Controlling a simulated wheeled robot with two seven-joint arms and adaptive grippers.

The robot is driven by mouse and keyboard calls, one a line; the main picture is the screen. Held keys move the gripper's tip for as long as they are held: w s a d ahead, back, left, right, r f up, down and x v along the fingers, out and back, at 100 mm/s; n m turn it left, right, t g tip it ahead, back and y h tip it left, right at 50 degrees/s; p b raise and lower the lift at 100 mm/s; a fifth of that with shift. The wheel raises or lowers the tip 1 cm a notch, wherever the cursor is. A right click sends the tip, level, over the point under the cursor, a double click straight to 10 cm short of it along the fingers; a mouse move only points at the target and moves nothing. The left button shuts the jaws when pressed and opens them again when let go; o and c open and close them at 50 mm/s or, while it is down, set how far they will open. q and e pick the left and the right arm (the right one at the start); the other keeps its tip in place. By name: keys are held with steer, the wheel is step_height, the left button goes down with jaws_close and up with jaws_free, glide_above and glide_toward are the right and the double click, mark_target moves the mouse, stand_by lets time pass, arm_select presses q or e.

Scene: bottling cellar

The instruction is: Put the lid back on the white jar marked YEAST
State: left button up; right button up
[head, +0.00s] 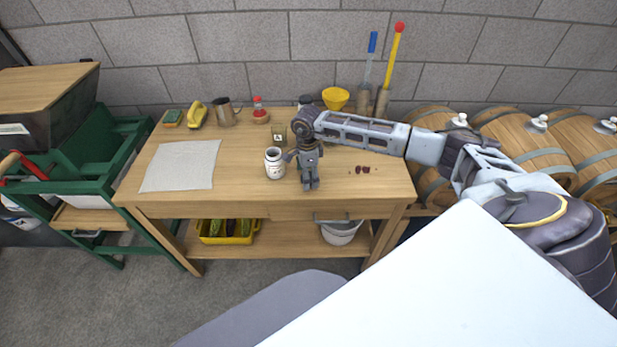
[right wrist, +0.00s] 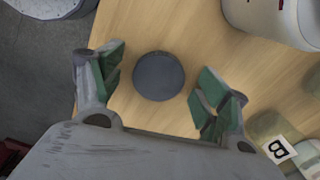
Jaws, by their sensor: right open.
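The white jar (head: 274,167) stands upright on the wooden table, just left of my right gripper in the head view. Its label has dark lettering too small to read. Part of it also shows at the top right of the right wrist view (right wrist: 272,18). A dark grey round lid (right wrist: 159,76) lies flat on the table in the right wrist view. My right gripper (right wrist: 160,84) is open, pointing down, with its green-padded fingers on either side of the lid and a gap on both sides. In the head view the right gripper (head: 310,181) hides the lid. My left gripper is not in view.
A label block (head: 279,134) stands behind the jar; a block marked B (right wrist: 278,150) is near the right finger.

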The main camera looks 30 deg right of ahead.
steer(key=shift+c, duration=0.2)
steer(key=c, duration=0.7)
steer(key=shift+r, duration=0.1)
step_height(320, 180, up, 10)
steer(key=b, duration=0.1)
stand_by(0.6)
stand_by(0.4)
